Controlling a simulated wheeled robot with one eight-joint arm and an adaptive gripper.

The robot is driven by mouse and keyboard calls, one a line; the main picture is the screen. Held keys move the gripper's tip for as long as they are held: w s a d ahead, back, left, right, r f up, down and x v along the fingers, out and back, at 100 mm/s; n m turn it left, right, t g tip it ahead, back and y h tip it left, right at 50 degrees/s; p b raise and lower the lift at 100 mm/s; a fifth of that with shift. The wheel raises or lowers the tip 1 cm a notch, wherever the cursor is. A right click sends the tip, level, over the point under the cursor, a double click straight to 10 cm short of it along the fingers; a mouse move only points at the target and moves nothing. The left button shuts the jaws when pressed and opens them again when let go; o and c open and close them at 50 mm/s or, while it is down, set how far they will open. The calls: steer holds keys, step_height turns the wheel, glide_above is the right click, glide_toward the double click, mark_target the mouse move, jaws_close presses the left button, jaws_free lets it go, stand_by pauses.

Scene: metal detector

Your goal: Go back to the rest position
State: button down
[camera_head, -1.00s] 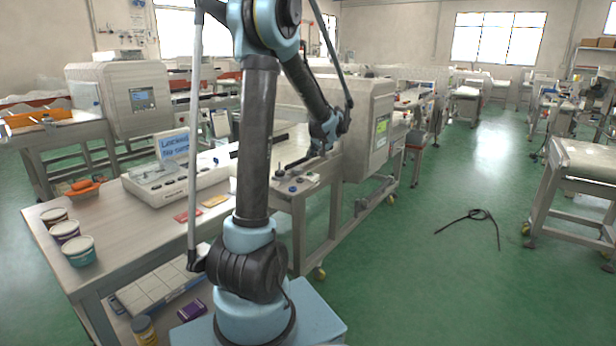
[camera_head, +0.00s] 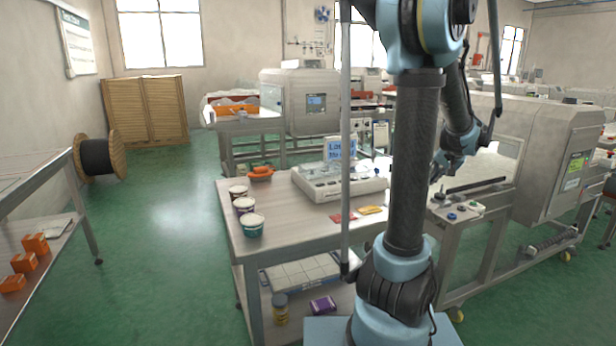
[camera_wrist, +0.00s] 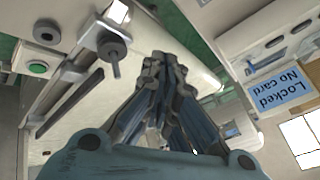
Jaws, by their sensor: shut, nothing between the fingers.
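My gripper (camera_wrist: 165,65) is shut and empty in the wrist view, its dark fingers together above part of the metal detector's equipment. In the head view the arm's far end (camera_head: 445,163) hangs in the air, bent down behind my upright link, near the detector conveyor's near end. The fingers are too small to make out there. The metal detector (camera_head: 545,150) stands at the right with a green-lit screen. A white device with a blue "Locked No card" sign (camera_head: 341,149) stands on the table; the sign also shows in the wrist view (camera_wrist: 282,92).
The table (camera_head: 290,225) carries several tubs (camera_head: 252,224), an orange object (camera_head: 260,173), and a red card (camera_head: 342,218) and a yellow card (camera_head: 371,210). A rack with orange boxes (camera_head: 24,262) is at the left. The green floor (camera_head: 165,250) between is clear.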

steer(key=s+a+f+n+g, duration=0.1)
steer(key=s+a+n, duration=0.1)
steer(key=s+a, duration=0.55)
steer(key=s+a+f+n+g, duration=0.15)
steer(key=s+a, duration=0.25)
steer(key=a, duration=0.7)
steer(key=s+a+f+n, duration=0.1)
steer(key=s+a+f, duration=0.1)
steer(key=s, duration=0.4)
steer(key=s+a+f+n+g, duration=0.1)
steer(key=s+a+f, duration=0.2)
steer(key=s, duration=0.3)
steer(key=s+a+f+n+g+h, duration=0.1)
steer(key=s+a+f, duration=0.2)
steer(key=s, duration=0.2)
steer(key=shift+s+f, duration=0.15)
steer(key=shift+s, duration=0.25)
steer(key=shift+w+f+g, duration=0.2)
steer(key=shift+w+g, duration=0.05)
steer(key=shift+w, duration=0.25)
